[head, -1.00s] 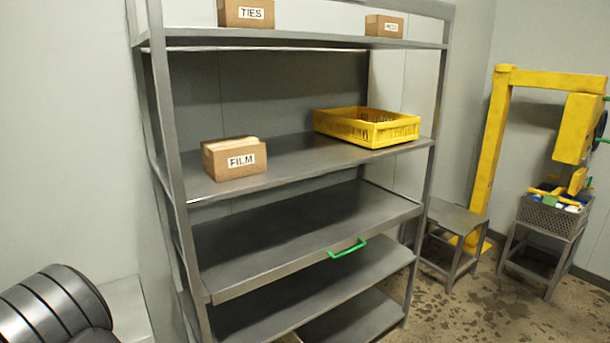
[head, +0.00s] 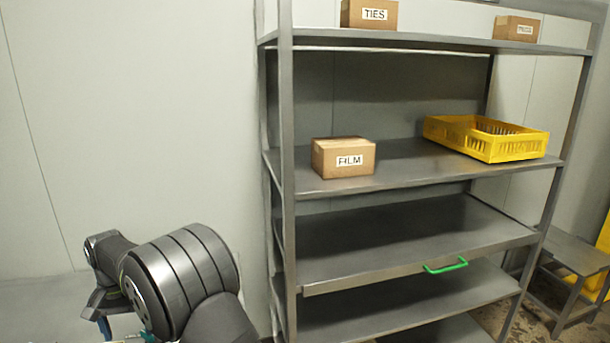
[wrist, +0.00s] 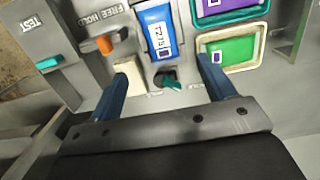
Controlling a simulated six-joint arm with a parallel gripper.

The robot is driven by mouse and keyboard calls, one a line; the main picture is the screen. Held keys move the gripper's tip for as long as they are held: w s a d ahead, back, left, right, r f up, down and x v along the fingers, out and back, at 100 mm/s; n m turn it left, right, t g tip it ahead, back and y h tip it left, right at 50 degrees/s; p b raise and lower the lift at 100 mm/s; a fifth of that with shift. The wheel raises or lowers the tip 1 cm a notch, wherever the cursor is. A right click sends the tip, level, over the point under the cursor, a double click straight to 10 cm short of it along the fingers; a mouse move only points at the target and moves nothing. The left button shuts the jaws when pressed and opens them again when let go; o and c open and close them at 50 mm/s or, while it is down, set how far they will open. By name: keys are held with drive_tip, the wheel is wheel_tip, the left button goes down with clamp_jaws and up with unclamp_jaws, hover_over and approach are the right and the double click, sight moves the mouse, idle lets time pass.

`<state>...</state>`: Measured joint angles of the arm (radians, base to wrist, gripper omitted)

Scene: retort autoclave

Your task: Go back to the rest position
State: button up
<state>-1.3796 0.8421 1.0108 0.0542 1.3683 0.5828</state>
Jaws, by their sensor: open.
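My gripper (wrist: 162,88) is open in the wrist view. Its two blue fingers stand apart, with nothing held between them. Beyond the fingertips is a grey panel with a small dark-green knob (wrist: 168,80) in a round dark socket. Whether either finger touches the panel I cannot tell. In the head view my dark arm is at the lower left, beside the shelf rack; the gripper there is mostly cut off by the bottom edge.
The wrist view shows a teal lever (wrist: 48,62) by a TEST label, an orange switch (wrist: 105,43), a blue packet (wrist: 157,30) and a green packet (wrist: 230,50). A metal rack (head: 410,262) holds a FILM box (head: 343,158) and a yellow crate (head: 485,139).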

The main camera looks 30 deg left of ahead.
drive_tip(key=f, duration=0.8)
drive_tip(key=s+d+f, duration=0.1)
drive_tip(key=f, duration=0.3)
drive_tip(key=shift+f, duration=0.4)
drive_tip(key=r, duration=0.5)
drive_tip(key=shift+w+d, duration=0.15)
drive_tip(key=shift+w, duration=0.2)
drive_tip(key=w+d+r, duration=0.5)
drive_tip(key=w+r, duration=0.4)
drive_tip(key=r, duration=0.2)
drive_tip(key=w+d+r, duration=0.6)
drive_tip(key=w+r, duration=0.4)
drive_tip(key=r, duration=0.1)
wheel_tip(320, 180, down, 20)
drive_tip(key=shift+a+t+y, duration=0.15)
drive_tip(key=shift+t+y, duration=0.25)
